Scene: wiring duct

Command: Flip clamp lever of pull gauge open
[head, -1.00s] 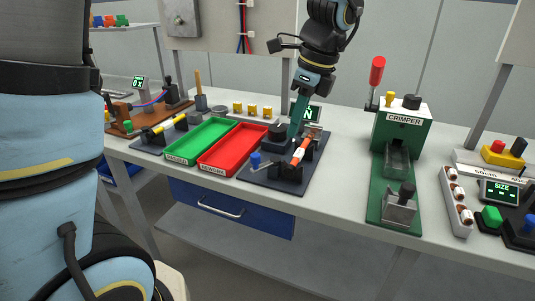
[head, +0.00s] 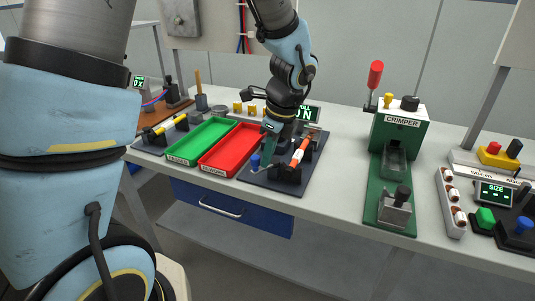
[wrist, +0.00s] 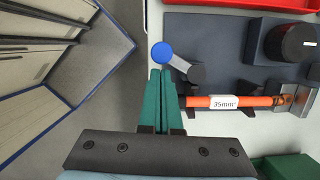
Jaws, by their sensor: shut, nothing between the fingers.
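The pull gauge (head: 262,180) is a dark plate on the bench, with a black dial knob (wrist: 291,42) in the wrist view. Its clamp lever has a round blue knob (wrist: 162,53), also in the head view (head: 255,161), and a grey arm running to a dark pivot. An orange cable (wrist: 208,102) with a white 35mm² label lies across the gauge in holders. My gripper (wrist: 161,71) is shut and empty. Its teal fingertips are just beside the blue knob; I cannot tell whether they touch it.
A red tray (head: 232,150) and a green tray (head: 201,141) stand left of the gauge. The green crimper (head: 400,135) stands to the right, with clear bench between. The bench's front edge lies close to the lever.

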